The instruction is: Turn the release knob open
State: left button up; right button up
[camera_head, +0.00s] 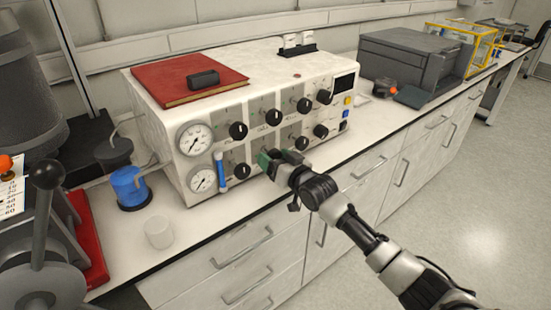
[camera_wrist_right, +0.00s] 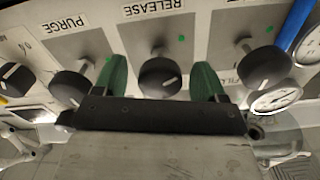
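The release knob (camera_wrist_right: 160,77) is a dark round knob under the RELEASE label, which reads upside down in the right wrist view. My right gripper (camera_wrist_right: 162,82) is open, with one green finger on each side of this knob. A gap shows between the knob and each finger, so I see no contact. In the head view my right gripper (camera_head: 270,160) is at the lower row of knobs on the front of the white control box (camera_head: 250,90), and it largely hides the release knob there. My left gripper is not in view.
Beside the release knob are the PURGE knob (camera_wrist_right: 71,82) and another dark knob (camera_wrist_right: 265,67). A blue handle (camera_head: 220,170) and two gauges (camera_head: 195,140) are left on the panel. A blue container (camera_head: 128,187) and a clear cup (camera_head: 159,232) stand on the counter.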

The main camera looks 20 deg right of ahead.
jog(key=shift+s, duration=0.1)
jog(key=v, duration=1)
jog(key=shift+s, duration=0.3)
jog(key=shift+d, duration=0.15)
jog(key=s+d+f+m+g+h, duration=0.1)
jog(key=d+f+g+h, duration=0.1)
jog(key=f, duration=0.7)
jog(key=s+d+f+g+h, duration=0.1)
jog(key=d+f+h, duration=0.1)
jog(key=f, duration=0.8)
jog(key=s+f+g+h, duration=0.1)
jog(key=s+f+g, duration=0.1)
jog(key=s+f, duration=0.45)
jog(key=s+f+g, duration=0.2)
jog(key=s+f, duration=0.2)
jog(key=f, duration=0.6)
jog(key=s+a+f+g, duration=0.1)
jog(key=s+f+g, duration=0.2)
jog(key=s, duration=0.9)
jog(key=s+a+f+n+g+p, duration=0.1)
jog(key=s+a+f+g, duration=0.1)
jog(key=s+f, duration=0.7)
jog(key=s+a+f+n+g+h+p, duration=0.1)
jog(key=s+f+g, duration=0.3)
jog(key=s, duration=1.2)
notch_tip(320, 180, down, 3)
jog(key=shift+s+a+r, duration=0.1)
jog(key=shift+s+a, duration=0.05)
jog(key=shift+a, duration=0.1)
